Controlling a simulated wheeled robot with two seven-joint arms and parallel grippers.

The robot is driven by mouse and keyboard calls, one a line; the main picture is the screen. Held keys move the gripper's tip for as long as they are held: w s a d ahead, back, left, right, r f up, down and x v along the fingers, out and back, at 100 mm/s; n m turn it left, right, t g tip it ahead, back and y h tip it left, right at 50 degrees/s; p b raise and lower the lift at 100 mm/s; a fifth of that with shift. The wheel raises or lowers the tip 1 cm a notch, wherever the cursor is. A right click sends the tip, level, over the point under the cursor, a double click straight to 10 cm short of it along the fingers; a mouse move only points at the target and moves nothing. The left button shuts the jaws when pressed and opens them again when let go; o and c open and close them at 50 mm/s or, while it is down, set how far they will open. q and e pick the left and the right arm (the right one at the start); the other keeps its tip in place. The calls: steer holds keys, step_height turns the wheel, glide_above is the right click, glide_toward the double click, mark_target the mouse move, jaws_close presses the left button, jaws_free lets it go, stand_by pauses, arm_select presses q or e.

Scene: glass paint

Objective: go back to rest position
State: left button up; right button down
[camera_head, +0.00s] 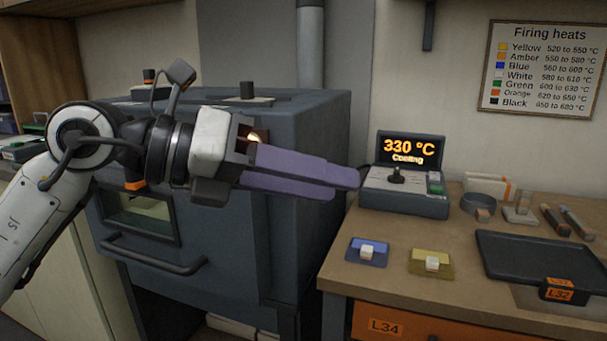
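My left gripper (341,184) reaches in from the left, in front of the dark kiln (300,235). Its two long purple fingers point right, toward the controller box. They overlap in this view, and I cannot tell whether there is a gap between them. I see nothing held at the fingertips. My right gripper is not in view.
A controller (405,202) reading "330 °C Cooling" stands on the wooden bench (350,281) at right. A blue piece (378,259), a yellow piece (420,269) and a dark tray (530,250) lie there. The kiln handle (150,262) sticks out below the arm.

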arm_select(q)
steer(key=w+a+f+n+t+y+p, duration=0.15)
steer(key=a+f+n+t, duration=0.3)
steer(key=f+n, duration=0.6)
steer(key=a+f+n+t+y+p, duration=0.1)
steer(key=a+f+n+t+y, duration=0.3)
steer(key=f+n, duration=0.65)
steer(key=w+a+f+n+t+y+p, duration=0.15)
steer(key=a+f+n+t, duration=0.45)
steer(key=n, duration=0.8)
steer(key=s+a+f+n+g+y, duration=0.1)
steer(key=s+f+g, duration=0.4)
steer(key=s+f, duration=0.5)
steer(key=s+a+f+n+g+y+p, duration=0.1)
steer(key=s+f+n+g, duration=0.4)
steer(key=s+f, duration=0.6)
step_height(320, 180, down, 4)
steer(key=shift+a+y, duration=0.5)
steer(key=shift+y, duration=0.6)
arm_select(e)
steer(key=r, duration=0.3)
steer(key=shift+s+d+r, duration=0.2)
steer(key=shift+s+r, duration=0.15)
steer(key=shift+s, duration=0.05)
